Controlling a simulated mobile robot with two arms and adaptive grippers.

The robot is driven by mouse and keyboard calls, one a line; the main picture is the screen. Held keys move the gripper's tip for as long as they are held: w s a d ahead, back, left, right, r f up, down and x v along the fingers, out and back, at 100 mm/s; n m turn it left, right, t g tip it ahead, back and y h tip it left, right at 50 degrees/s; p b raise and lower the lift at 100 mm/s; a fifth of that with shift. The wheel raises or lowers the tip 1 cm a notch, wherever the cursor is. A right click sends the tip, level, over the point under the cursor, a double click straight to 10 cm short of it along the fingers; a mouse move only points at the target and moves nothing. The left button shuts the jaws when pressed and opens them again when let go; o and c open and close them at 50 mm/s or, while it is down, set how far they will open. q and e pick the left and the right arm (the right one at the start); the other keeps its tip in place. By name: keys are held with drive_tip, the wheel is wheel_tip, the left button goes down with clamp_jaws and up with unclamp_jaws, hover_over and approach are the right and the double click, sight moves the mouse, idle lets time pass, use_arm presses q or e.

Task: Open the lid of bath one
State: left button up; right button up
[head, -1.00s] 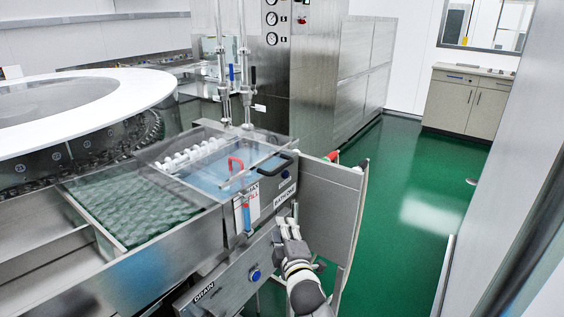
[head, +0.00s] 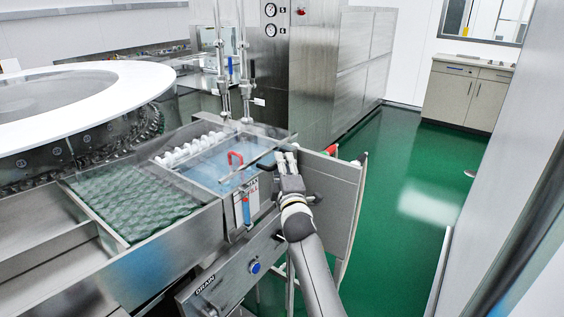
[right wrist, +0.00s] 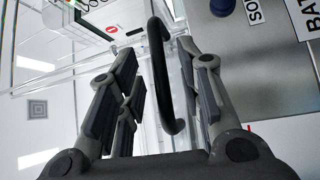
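Bath one (head: 220,178) is a steel tank of blue liquid at the front right of the washer, with a clear lid lying over it. The lid's black handle (head: 267,164) is at its front right edge, mostly covered by my right gripper (head: 287,157). In the right wrist view, the curved black handle (right wrist: 158,75) stands between the two spread fingers of my right gripper (right wrist: 157,50). The fingers are open, with gaps visible on both sides of the handle. My left gripper is out of view.
A tank with a greenish textured surface (head: 130,200) adjoins on the left. A steel panel (head: 335,195) stands open at the right. The green floor (head: 410,190) beyond is clear.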

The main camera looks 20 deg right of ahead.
drive_tip(key=shift+w+r, duration=0.1)
drive_tip(key=shift+w, duration=0.8)
drive_tip(key=shift+d, duration=0.1)
clamp_jaws()
